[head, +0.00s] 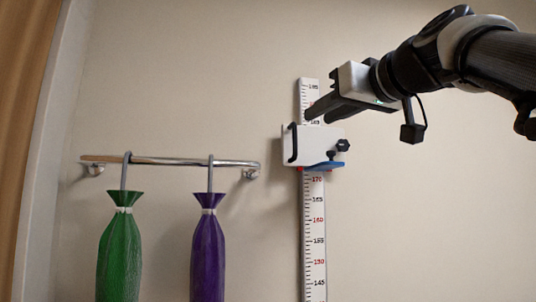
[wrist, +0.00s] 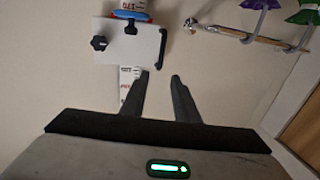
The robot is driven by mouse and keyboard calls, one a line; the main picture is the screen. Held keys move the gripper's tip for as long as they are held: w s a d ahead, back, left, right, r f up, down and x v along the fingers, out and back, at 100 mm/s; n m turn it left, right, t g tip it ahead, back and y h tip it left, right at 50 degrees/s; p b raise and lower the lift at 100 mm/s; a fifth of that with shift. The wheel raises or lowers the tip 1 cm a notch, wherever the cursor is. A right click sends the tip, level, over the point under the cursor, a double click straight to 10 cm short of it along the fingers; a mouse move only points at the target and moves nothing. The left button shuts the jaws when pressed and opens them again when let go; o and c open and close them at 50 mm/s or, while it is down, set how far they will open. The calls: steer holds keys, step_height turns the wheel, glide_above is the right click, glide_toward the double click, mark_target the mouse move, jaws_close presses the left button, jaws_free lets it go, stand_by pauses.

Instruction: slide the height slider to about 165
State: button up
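A white height ruler (head: 314,235) runs upright on the wall in the head view. The slider (head: 315,145) is a white block with a black edge strip, a black knob and a blue piece at its lower edge. That lower edge sits just above the 170 mark. My gripper (head: 313,110) is at the ruler, just above the slider in the picture. In the wrist view the picture is turned over, and the slider (wrist: 130,42) lies beyond my fingertips. My two fingers (wrist: 161,76) are apart with nothing between them. I cannot tell whether a finger touches the slider.
A metal rail (head: 170,161) is fixed to the wall at left. A green closed umbrella (head: 120,250) and a purple one (head: 207,255) hang from it. The wall right of the ruler and below my arm is bare.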

mark_target(295, 128)
steer(key=p+x, duration=0.2)
steer(key=x, duration=0.8)
steer(key=shift+a, duration=0.1)
jaws_close()
